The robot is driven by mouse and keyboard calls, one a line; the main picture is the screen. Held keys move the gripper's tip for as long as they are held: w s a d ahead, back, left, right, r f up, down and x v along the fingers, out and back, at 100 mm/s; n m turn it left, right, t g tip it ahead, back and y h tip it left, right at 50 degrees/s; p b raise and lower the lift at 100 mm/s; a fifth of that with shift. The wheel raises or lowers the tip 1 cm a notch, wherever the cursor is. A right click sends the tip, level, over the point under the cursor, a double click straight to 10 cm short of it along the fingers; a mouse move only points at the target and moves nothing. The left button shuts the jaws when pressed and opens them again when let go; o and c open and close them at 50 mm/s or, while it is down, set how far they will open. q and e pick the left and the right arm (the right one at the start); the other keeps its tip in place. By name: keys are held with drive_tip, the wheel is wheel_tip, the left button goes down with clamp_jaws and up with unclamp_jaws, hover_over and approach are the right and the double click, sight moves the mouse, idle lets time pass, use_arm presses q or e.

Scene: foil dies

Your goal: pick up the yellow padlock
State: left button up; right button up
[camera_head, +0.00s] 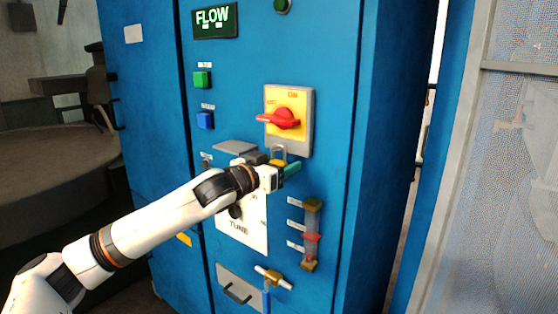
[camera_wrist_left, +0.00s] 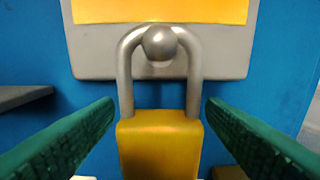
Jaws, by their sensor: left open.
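The yellow padlock (camera_wrist_left: 160,148) hangs upright by its grey shackle from a round metal peg below the yellow switch plate. In the left wrist view its body stands between the two green fingers of my left gripper (camera_wrist_left: 160,140), with a gap on each side. The fingers are open, and the lower part of the padlock is cut off by the frame. In the head view my left gripper (camera_head: 284,168) is at the cabinet front, just under the red switch. There the shackle (camera_head: 279,152) shows above the gripper, and most of the padlock body is hidden behind it.
The red rotary switch (camera_head: 280,119) sticks out on its plate right above. A grey ledge (camera_head: 235,147) juts out left of the gripper. A gauge with red and brass parts (camera_head: 312,237) and a brass valve handle (camera_head: 273,277) are below. A mesh panel (camera_head: 500,180) stands at the right.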

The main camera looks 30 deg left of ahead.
use_arm(q)
drive_tip(key=shift+c, duration=0.4)
drive_tip(key=c, duration=1)
drive_tip(key=shift+r, duration=0.1)
drive_tip(key=shift+c, duration=0.2)
